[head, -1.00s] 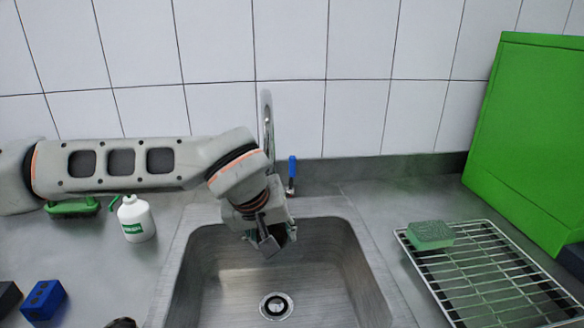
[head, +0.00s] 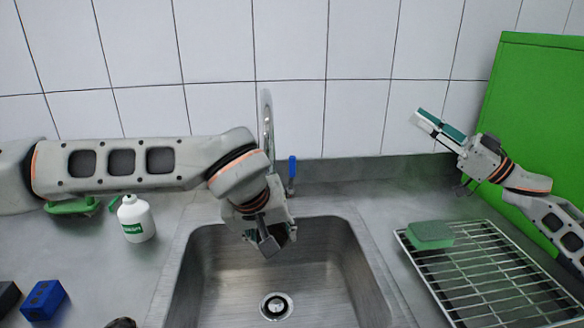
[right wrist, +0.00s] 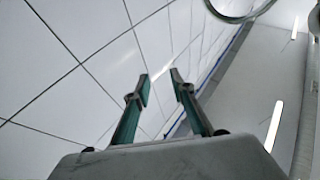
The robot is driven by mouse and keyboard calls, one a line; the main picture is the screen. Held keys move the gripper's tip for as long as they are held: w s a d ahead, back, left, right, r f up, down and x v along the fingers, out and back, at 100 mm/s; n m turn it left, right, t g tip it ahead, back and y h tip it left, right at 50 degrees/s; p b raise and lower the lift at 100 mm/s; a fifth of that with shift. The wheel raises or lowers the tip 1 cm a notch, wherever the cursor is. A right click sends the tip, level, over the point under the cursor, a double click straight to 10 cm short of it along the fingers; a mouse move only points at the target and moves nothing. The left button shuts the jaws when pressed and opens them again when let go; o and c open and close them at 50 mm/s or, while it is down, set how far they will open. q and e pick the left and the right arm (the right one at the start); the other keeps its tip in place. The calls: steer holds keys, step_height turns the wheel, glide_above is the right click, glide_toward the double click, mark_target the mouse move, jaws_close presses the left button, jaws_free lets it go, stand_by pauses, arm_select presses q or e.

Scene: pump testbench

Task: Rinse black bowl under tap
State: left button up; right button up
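No black bowl shows clearly; a dark shape (head: 121,323) is cut off at the bottom edge of the head view, and I cannot tell what it is. The chrome tap (head: 268,118) stands behind the sink (head: 345,255), with a blue lever (head: 292,168) to its right. My left gripper (head: 277,246) points down over the back of the sink in front of the tap; its fingers are partly hidden, so its opening is unclear. My right gripper (head: 438,127) is raised above the counter at right. In the right wrist view its fingers (right wrist: 160,90) are apart with nothing between them.
A wire rack (head: 480,275) with a green sponge (head: 430,235) is right of the sink. A green board (head: 530,120) leans behind it. A white bottle (head: 136,220), a green brush (head: 75,207) and a blue block (head: 43,299) are at left. The basin looks empty around its drain.

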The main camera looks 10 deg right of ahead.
steer(key=w+a+f+g+h, duration=0.1)
steer(key=w+a+f, duration=0.2)
steer(key=w+a, duration=0.15)
steer(key=n+g, duration=0.1)
steer(key=g, duration=0.3)
glide_above(292, 188)
steer(key=shift+h, duration=0.3)
steer(key=f, duration=1.2)
steer(key=shift+w+f, duration=0.3)
jaws_close()
